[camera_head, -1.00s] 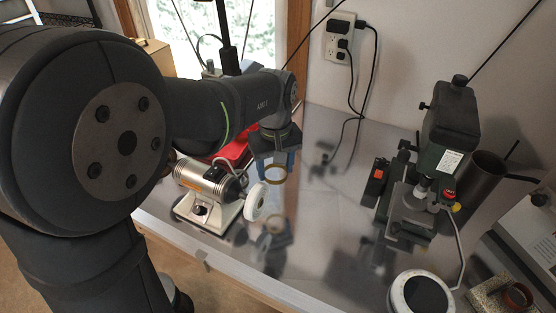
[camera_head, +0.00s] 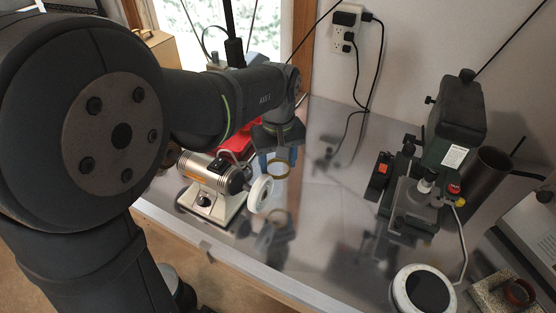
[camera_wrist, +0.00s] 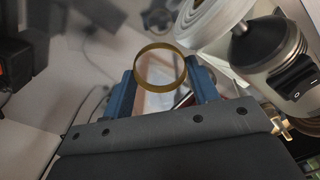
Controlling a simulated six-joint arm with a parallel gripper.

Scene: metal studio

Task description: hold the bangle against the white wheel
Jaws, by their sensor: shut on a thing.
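The bangle (camera_head: 279,169) is a thin brass-coloured ring. My gripper (camera_head: 278,160), with blue fingers, is shut on it and holds it above the bench. In the wrist view the bangle (camera_wrist: 160,67) sits between the blue fingertips. The white wheel (camera_head: 260,193) is on the right end of the bench polisher (camera_head: 210,187). In the head view the bangle is just right of and above the wheel. In the wrist view the wheel (camera_wrist: 207,22) is close to the bangle's upper right, with a small gap seeming to show between them.
A red item (camera_head: 240,135) lies behind the polisher. The bench middle is clear and shiny.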

